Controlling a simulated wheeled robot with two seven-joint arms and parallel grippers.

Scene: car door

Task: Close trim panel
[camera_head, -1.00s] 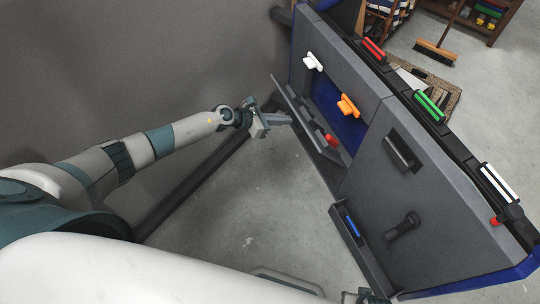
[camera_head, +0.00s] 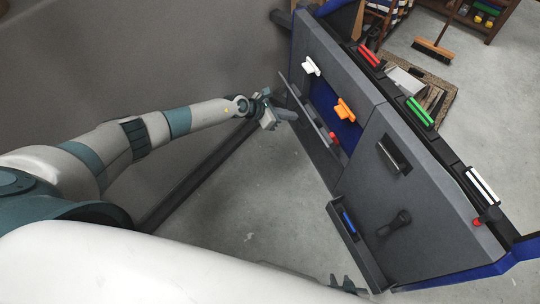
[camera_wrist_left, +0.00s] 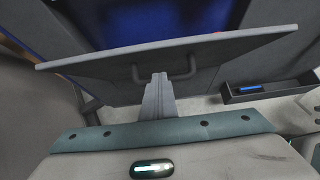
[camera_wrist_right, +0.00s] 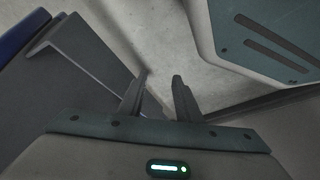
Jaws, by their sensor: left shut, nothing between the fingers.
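The trim panel (camera_head: 319,144) is a grey flap on the inner face of the grey car door (camera_head: 350,90), tilted out from a blue opening and partly open. In the left wrist view the panel (camera_wrist_left: 100,66) spans the picture, with a grey handle on its outer face. My left gripper (camera_head: 294,115) is shut and empty, its fingertips at that outer face just by the handle; I cannot tell whether they touch. My right gripper (camera_wrist_right: 161,76) has its fingers apart with nothing between them, low near the door's bottom pocket; in the head view it barely shows at the bottom.
A pocket (camera_head: 357,249) holding a blue item juts out below. The door's top edge carries red, green and white pieces. Grey floor lies open left of the door.

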